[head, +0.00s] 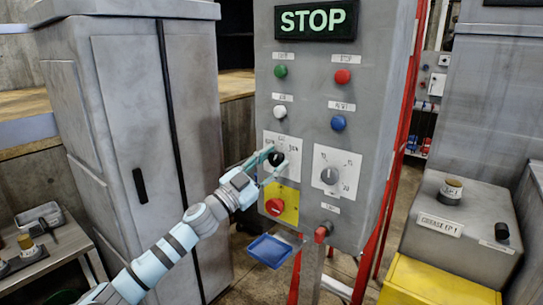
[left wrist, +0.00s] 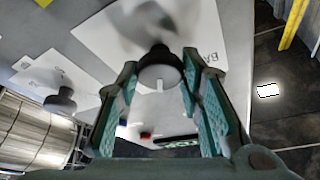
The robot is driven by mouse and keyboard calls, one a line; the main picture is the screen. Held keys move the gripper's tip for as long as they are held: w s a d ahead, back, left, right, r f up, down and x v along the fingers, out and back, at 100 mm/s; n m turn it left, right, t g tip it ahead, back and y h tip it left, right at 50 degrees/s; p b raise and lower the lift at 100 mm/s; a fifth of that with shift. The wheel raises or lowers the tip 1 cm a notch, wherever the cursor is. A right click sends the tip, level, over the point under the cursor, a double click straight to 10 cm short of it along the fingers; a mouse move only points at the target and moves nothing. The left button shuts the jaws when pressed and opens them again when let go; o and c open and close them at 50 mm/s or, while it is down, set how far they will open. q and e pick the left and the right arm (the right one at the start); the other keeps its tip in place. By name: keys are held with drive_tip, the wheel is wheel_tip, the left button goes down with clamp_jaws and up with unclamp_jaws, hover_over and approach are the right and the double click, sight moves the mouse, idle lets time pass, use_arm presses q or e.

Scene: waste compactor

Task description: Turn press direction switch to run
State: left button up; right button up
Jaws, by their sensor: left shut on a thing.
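The grey control panel (head: 303,112) stands upright in the middle of the head view. A black rotary switch knob (head: 276,159) sits on a white labelled plate at the panel's left; the labels are too small to read surely. My left gripper (head: 267,161) reaches it from the lower left and is shut on the knob. In the left wrist view the round knob (left wrist: 159,74), with a pale index mark, lies between the two teal-padded fingers (left wrist: 160,100). The fingers partly hide the plate. My right gripper is not in view.
A grey dial (head: 329,176) on another white plate is close at right. A red button (head: 275,207) on a yellow plate sits just below. Green, red, white and blue buttons and a lit STOP sign (head: 316,19) are above. A blue tray (head: 270,251) juts out beneath.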

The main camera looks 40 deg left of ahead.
use_arm(q)
drive_tip(key=m+h+p, duration=0.1)
drive_tip(key=m+p, duration=0.1)
drive_tip(key=m+g+p, duration=0.1)
drive_tip(key=m+p, duration=0.1)
drive_tip(key=shift+r+h, duration=0.35)
drive_tip(key=shift+h, duration=0.05)
drive_tip(key=shift+f+m+g+h+p, duration=0.2)
drive_tip(key=shift+m+g+h+p, duration=0.25)
drive_tip(key=shift+m+p, duration=0.5)
drive_tip(key=shift+m, duration=0.25)
drive_tip(key=o, duration=1.1)
drive_tip(key=shift+f, duration=0.1)
drive_tip(key=shift+o, duration=0.2)
drive_tip(key=shift+s, duration=0.1)
drive_tip(key=v, duration=0.7)
drive_tip(key=shift+s, duration=0.15)
